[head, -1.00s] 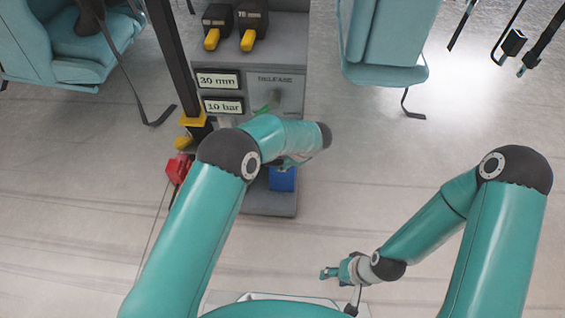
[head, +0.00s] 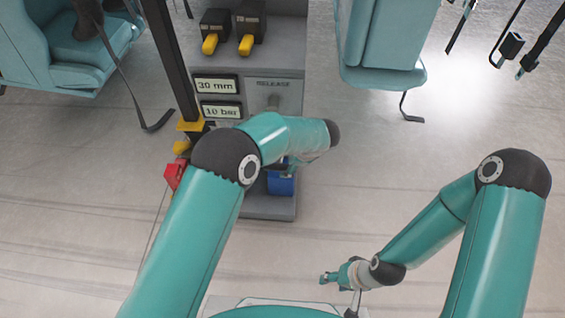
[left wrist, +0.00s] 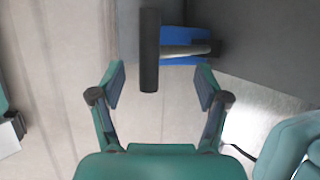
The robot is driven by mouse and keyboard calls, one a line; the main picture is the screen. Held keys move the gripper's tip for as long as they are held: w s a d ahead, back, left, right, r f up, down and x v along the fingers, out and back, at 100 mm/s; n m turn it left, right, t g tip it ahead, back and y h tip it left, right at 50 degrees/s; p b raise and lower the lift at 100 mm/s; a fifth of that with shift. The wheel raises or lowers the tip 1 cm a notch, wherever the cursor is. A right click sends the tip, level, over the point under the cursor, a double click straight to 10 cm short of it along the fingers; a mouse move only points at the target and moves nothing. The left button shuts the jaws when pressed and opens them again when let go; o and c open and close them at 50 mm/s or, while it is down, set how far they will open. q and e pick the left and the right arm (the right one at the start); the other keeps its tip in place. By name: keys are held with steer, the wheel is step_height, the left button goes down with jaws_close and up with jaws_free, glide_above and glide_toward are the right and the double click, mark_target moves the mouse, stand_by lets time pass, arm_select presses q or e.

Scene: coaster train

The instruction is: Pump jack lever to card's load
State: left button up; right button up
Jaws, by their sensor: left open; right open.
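A grey jack unit shows two displays in the head view, one reading 30 mm (head: 217,86) and one reading 10 bar (head: 221,111). A blue part (head: 281,184) is low on the unit and also shows in the left wrist view (left wrist: 178,33). A black bar (left wrist: 149,50), which looks like the lever handle, stands beside it. My left gripper (left wrist: 160,70) is open, with the bar's near end between its spread fingers, apart from both. My left arm mostly hides it in the head view. My right gripper (head: 328,278) is open and empty.
Two black blocks with yellow handles (head: 246,44) top the unit. A dark post (head: 170,60) and a red part (head: 174,174) stand at its left. Teal seats (head: 385,40) with hanging straps flank it. The floor right of the unit is clear.

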arm_select(q)
steer(key=v, duration=0.7)
steer(key=shift+r, duration=0.2)
steer(key=shift+s+d, duration=0.1)
